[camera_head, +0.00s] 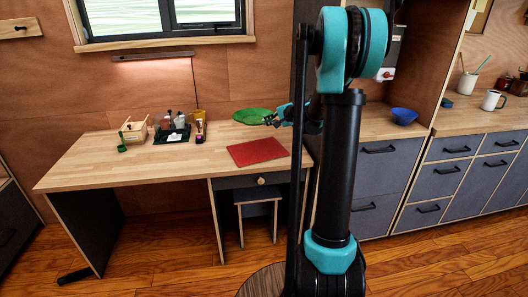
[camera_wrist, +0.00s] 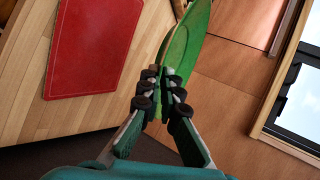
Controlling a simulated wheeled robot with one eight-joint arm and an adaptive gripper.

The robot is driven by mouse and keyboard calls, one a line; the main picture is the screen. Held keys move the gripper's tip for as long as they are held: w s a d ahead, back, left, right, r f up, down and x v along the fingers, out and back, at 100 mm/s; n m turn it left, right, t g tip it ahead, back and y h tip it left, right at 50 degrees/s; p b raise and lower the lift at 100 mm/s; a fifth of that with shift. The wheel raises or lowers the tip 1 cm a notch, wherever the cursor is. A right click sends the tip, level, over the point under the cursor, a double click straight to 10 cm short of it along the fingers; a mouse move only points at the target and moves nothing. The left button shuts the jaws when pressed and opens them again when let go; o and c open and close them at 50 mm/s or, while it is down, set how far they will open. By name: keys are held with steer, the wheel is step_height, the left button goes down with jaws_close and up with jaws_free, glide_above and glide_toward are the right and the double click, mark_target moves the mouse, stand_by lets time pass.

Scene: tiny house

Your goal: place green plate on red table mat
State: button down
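The green plate (camera_head: 253,116) is at the back of the wooden desk, near the wall, in the head view. In the wrist view the plate (camera_wrist: 188,45) is seen nearly edge-on, with its near rim between the fingers. My gripper (camera_head: 274,119) is at the plate's right edge, and in the wrist view its fingers (camera_wrist: 162,92) are closed on the rim. The plate appears slightly above the desk, though contact underneath is hard to tell. The red table mat (camera_head: 257,151) lies flat and bare on the desk, in front of the plate; it also shows in the wrist view (camera_wrist: 90,48).
A black tray with bottles (camera_head: 173,134), a yellow tube (camera_head: 200,127) and a wooden box (camera_head: 133,132) stand left of the plate. A blue bowl (camera_head: 403,116) is on the counter to the right. The desk's left front is clear.

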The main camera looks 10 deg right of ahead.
mark_target(271, 157)
steer(key=shift+w+d+r+n+y, duration=0.25)
steer(key=shift+w+d+r, duration=0.2)
steer(key=shift+d+r, duration=0.15)
steer(key=shift+w+d+r+n+y, duration=0.25)
steer(key=shift+w+d+r, duration=0.15)
steer(key=shift+d+r, duration=0.15)
step_height(271, 157, down, 19)
steer(key=shift+a+f, duration=0.1)
steer(key=c, duration=2.1)
jaws_free()
steer(key=shift+f, duration=0.1)
steer(key=shift+o, duration=0.5)
